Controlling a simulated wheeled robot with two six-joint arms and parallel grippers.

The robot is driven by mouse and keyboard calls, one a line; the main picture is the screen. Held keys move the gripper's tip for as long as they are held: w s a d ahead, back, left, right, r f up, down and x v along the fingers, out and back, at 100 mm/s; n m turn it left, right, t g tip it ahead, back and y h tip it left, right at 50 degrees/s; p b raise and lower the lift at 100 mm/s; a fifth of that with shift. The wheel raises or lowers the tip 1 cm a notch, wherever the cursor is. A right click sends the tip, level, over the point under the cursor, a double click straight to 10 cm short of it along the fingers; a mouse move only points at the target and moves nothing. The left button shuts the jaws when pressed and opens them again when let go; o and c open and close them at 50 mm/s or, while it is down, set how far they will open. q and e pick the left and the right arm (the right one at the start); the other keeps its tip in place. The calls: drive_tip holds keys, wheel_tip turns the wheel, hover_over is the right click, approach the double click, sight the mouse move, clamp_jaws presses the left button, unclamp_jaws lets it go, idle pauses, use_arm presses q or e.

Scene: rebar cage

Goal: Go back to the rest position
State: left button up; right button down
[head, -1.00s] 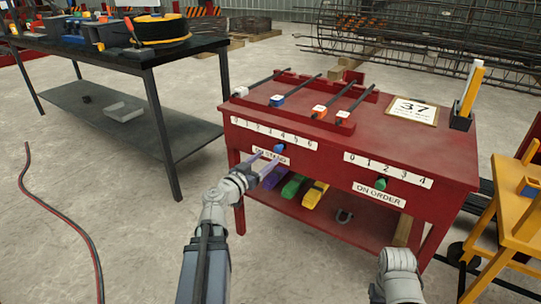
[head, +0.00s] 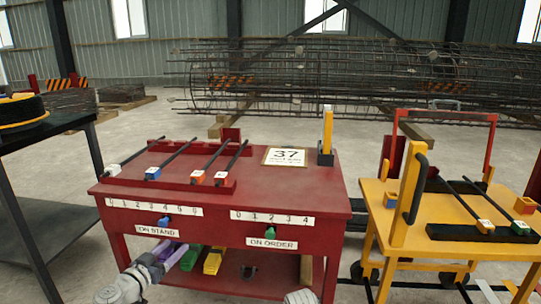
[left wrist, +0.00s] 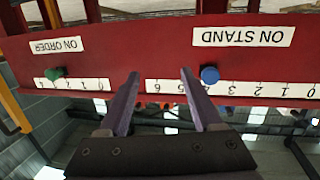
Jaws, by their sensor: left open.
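My left gripper (head: 164,251) is low in front of the red table's drawer face in the head view. In the left wrist view its two purple-grey fingers (left wrist: 160,74) are apart with nothing between them. The blue knob (left wrist: 209,75) on the ON STAND scale appears just beside one fingertip, outside the gap. In the head view the blue knob (head: 164,221) is above the gripper. The green knob (head: 270,233) is on the ON ORDER scale to the right. Of my right arm only a grey part shows at the bottom edge; its gripper is out of view.
The red table (head: 310,190) carries a rack of several rods, a 37 card (head: 285,156) and an upright yellow piece (head: 327,130). A yellow cart (head: 375,215) stands right, a black table (head: 68,119) left. Rebar cages (head: 330,80) lie behind.

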use_arm(q)
drive_tip(key=s+d+f+m+g+h+p, duration=0.1)
drive_tip(key=s+d+f+g, duration=0.15)
drive_tip(key=d, duration=0.45)
drive_tip(key=s+d+f+m+g+h, duration=0.1)
drive_tip(key=d+f+g, duration=0.3)
drive_tip(key=d, duration=0.4)
drive_tip(key=s+d+f+m+g+h+p, duration=0.1)
drive_tip(key=s+d+f+g, duration=0.2)
drive_tip(key=d, duration=0.4)
drive_tip(key=s+d+f+n+g+y+p, duration=0.1)
drive_tip(key=s+d+f+g+y, duration=0.1)
drive_tip(key=s+g+y, duration=0.3)
drive_tip(key=s+d+f+n+g+y+p, duration=0.1)
drive_tip(key=s+d+f+g+y+p, duration=0.15)
drive_tip(key=s, duration=0.45)
wheel_tip(320, 180, up, 38)
drive_tip(key=p, duration=3.6)
drive_tip(key=shift+a+f+t+y+p, duration=0.25)
drive_tip(key=shift+a+t+y+p, duration=0.05)
drive_tip(key=shift+t+y+p, duration=0.15)
